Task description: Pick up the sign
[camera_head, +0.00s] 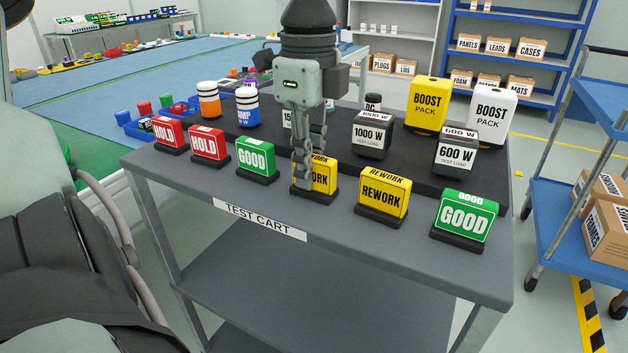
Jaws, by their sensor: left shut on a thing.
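My left gripper (303,176) reaches down from the top and is shut on the yellow rework sign (324,177) in the middle of the front row. Its fingers cover the left part of that sign's face. The sign is upright at the test cart's top; I cannot tell whether its dark base touches the surface. A second yellow rework sign (382,194) stands to its right. A green good sign (464,218) is at the right end, and another green good sign (256,157) is to the left. Two red hold signs, (209,145) and (169,134), stand further left.
The test cart (340,228) has a raised dark shelf behind the signs. A blue trolley (570,235) stands right.

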